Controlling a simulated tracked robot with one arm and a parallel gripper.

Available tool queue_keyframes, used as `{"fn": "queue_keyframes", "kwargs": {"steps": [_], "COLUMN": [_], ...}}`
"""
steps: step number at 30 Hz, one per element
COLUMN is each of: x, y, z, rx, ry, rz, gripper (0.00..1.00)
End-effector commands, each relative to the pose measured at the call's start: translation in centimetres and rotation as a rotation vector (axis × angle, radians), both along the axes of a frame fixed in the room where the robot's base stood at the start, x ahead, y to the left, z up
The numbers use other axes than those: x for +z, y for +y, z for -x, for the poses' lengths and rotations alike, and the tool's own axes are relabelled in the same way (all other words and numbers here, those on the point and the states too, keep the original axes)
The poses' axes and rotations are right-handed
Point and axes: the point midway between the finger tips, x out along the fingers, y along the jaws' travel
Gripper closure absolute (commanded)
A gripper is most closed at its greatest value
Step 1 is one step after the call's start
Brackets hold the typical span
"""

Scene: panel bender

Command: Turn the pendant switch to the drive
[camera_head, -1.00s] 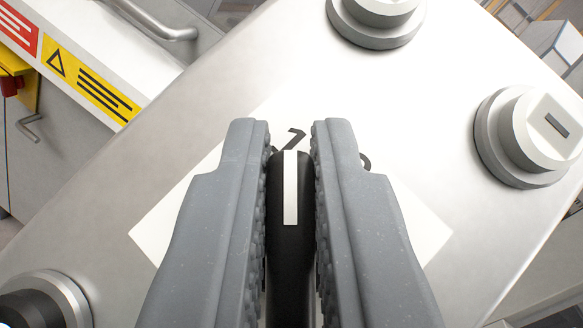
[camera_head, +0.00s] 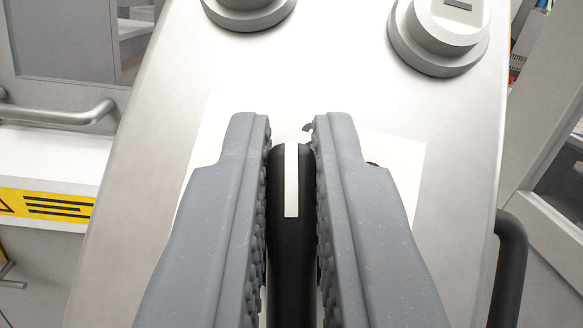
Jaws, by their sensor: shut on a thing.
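The pendant switch (camera_head: 291,225) is a black knob with a white pointer line, low in the middle of the view. My gripper (camera_head: 291,140) is shut on it, one grey ribbed finger on each side. The white line points straight up in the picture, along the fingers. A white label plate (camera_head: 397,160) lies behind the switch on the pendant's metal face (camera_head: 340,80). Most of its print is hidden by my fingers; only small dark bits show beside the fingertips.
Two round grey buttons (camera_head: 440,35) and (camera_head: 248,8) stand on the face above the switch. A black handle (camera_head: 510,265) is at the right edge. At left are a metal bar handle (camera_head: 60,113) and a yellow warning strip (camera_head: 45,206).

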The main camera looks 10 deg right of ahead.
Motion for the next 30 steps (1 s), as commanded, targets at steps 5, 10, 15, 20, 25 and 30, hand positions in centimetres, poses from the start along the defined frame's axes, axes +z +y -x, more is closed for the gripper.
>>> {"fn": "queue_keyframes", "kwargs": {"steps": [5,10,15,20,25,30], "x": [-0.29,-0.22,-0.16,-0.15,-0.15,-0.14], "y": [0.18,0.06,-0.08,-0.15,-0.18,-0.19], "z": [-0.03,-0.02,0.03,0.03,0.03,0.03], "rx": [-0.064,-0.11,-0.135,-0.143,-0.144,-0.144], "ry": [-0.015,-0.025,-0.031,-0.033,-0.033,-0.033], "rz": [-0.089,-0.143,-0.173,-0.183,-0.183,-0.183], "gripper": [1.0,1.0,1.0,1.0,1.0,0.81]}}
